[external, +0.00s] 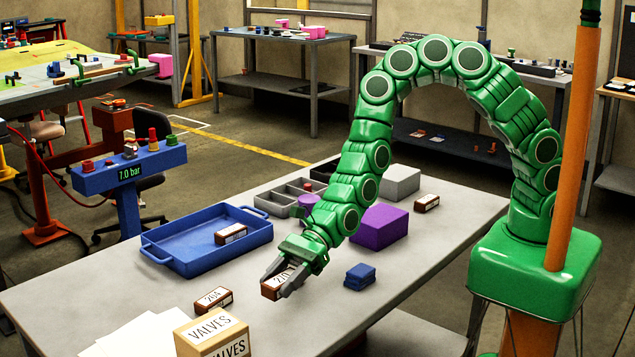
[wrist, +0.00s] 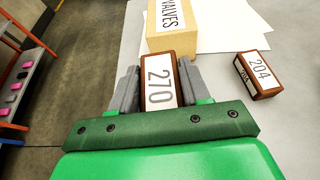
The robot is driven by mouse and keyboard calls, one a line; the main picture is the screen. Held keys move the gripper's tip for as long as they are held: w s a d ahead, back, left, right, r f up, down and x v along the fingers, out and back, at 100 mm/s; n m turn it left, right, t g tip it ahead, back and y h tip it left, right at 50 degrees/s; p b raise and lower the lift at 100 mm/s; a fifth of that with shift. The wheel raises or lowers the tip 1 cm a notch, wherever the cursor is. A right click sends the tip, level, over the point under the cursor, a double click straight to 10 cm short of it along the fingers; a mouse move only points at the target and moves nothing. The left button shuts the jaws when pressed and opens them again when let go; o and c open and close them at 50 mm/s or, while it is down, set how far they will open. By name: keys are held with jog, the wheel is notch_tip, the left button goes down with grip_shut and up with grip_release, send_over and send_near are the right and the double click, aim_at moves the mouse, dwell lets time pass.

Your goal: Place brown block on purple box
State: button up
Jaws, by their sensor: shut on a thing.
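In the wrist view the block (wrist: 159,84) sits between the two grey fingers of my gripper (wrist: 158,88). In the external view it is low over the table or on it; I cannot tell which. The purple box (external: 379,227) stands on the table behind and to the right of my gripper, its top bare. Other brown blocks are one labelled 204 (external: 213,299), one in the blue tray (external: 231,234) and one right of the purple box (external: 426,203).
The blue tray (external: 183,262) lies left of my arm. Blue blocks (external: 360,277) sit right of my gripper. A VALVES carton (external: 212,337) and white papers (external: 130,337) are at the front. A grey box (external: 399,181) stands behind the purple box. The table (external: 420,262) is clear at right.

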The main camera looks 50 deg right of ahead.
jog(key=shift+r, duration=0.55)
jog(key=shift+w+d+r, duration=0.1)
jog(key=shift+w+d, duration=0.05)
jog(key=shift+w, duration=0.05)
jog(key=w+d+r, duration=0.4)
jog(key=w+d, duration=0.4)
send_over(379, 215)
jog(key=shift+a+f, duration=0.15)
jog(key=shift+f, duration=3.35)
jog(key=shift+f, duration=0.1)
